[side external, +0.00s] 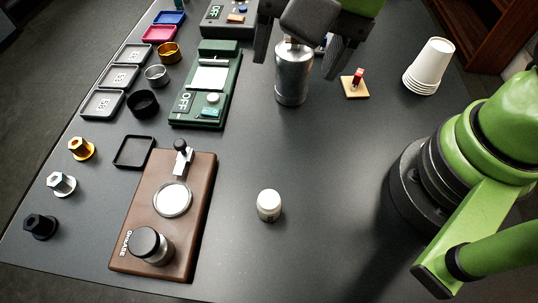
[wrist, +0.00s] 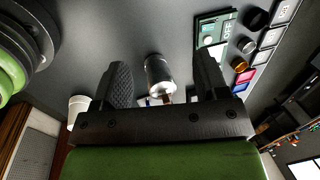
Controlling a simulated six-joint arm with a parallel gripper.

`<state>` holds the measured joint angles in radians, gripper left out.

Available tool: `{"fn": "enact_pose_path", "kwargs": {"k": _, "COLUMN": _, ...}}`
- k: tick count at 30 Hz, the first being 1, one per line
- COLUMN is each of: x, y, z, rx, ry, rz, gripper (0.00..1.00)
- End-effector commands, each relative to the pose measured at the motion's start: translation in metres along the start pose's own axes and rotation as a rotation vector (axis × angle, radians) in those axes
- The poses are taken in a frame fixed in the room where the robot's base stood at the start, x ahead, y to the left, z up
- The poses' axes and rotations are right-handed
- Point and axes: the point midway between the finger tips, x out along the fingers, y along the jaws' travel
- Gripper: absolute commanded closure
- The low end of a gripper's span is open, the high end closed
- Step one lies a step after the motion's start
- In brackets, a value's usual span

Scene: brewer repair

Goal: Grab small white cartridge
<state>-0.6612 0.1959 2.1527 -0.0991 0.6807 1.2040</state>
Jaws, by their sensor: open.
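The small white cartridge (side external: 269,205) stands upright on the table, right of the brown board and toward the front. I cannot make it out in the wrist view. My gripper (side external: 306,60) is open at the back of the table, well away from the cartridge. A silver metal cylinder (side external: 293,80) stands near the fingers; in the wrist view the cylinder (wrist: 159,76) appears between the two open fingers (wrist: 163,82). I cannot tell whether the fingers touch it.
A brown board (side external: 199,207) with a black-capped jar (side external: 150,245) is left of the cartridge. A green device (side external: 208,84), small trays and cups stand behind. White cups (side external: 430,66) and a red switch on a wooden square (side external: 355,85) are back right. Table around the cartridge is clear.

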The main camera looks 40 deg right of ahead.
Motion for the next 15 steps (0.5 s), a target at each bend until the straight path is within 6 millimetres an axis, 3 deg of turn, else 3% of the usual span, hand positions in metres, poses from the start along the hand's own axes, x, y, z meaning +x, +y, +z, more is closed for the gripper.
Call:
{"fn": "enact_pose_path", "kwargs": {"k": 1, "x": 0.022, "y": -0.004, "z": 0.017, "rx": 0.02, "ry": -0.009, "rz": 0.053, "gripper": 0.33}}
{"fn": "enact_pose_path", "kwargs": {"k": 6, "x": 0.077, "y": -0.006, "z": 0.059, "rx": 0.119, "ry": 0.007, "rz": 0.158, "gripper": 0.33}}
{"fn": "enact_pose_path", "kwargs": {"k": 10, "x": 0.101, "y": -0.001, "z": 0.077, "rx": 0.165, "ry": 0.026, "rz": 0.197, "gripper": 0.33}}
{"fn": "enact_pose_path", "kwargs": {"k": 15, "x": 0.12, "y": 0.004, "z": 0.084, "rx": 0.187, "ry": 0.036, "rz": 0.215, "gripper": 0.33}}
